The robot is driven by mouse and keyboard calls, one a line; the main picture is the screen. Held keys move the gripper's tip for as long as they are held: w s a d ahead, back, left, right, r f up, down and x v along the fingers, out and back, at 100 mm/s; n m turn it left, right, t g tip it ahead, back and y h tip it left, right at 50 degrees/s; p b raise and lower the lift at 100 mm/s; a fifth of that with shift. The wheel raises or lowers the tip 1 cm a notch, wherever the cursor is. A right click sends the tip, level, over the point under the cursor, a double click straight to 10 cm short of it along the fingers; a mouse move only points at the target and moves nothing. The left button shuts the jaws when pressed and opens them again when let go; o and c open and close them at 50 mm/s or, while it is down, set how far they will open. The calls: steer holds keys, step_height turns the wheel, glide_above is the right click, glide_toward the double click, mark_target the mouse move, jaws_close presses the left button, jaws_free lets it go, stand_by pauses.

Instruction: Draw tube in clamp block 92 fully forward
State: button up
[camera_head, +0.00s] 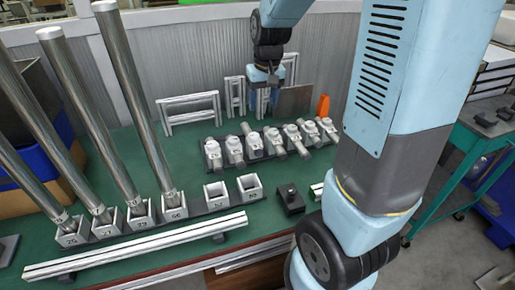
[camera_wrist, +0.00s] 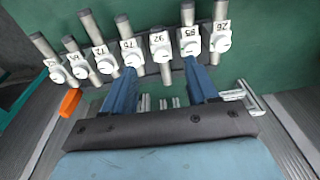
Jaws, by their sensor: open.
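A row of numbered clamp blocks stands on a dark rail, each with a grey tube through it. The block whose label seems to read 92 (camera_wrist: 160,42) is third from the left in the head view (camera_head: 253,143); the wrist view shows the labels tilted, so the reading is uncertain. Its tube (camera_wrist: 166,73) sticks out on the back side, toward my gripper, and shows little on the front. My gripper (camera_wrist: 160,72) is open, its blue fingers on either side of that tube with gaps. In the head view my gripper (camera_head: 265,80) hangs behind the row.
Neighbouring tubes stick out at different lengths, close beside my fingers. Tall steel tubes (camera_head: 130,100) in sockets rise at left. Green bench (camera_head: 140,150) is clear left of the row.

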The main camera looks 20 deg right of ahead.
steer(key=g, duration=0.1)
glide_toward(258, 148)
steer(key=f, duration=0.9)
steer(key=shift+w+a+f, duration=0.15)
steer(key=shift+a+f, duration=0.05)
steer(key=shift+f, duration=0.15)
jaws_close()
stand_by(0.4)
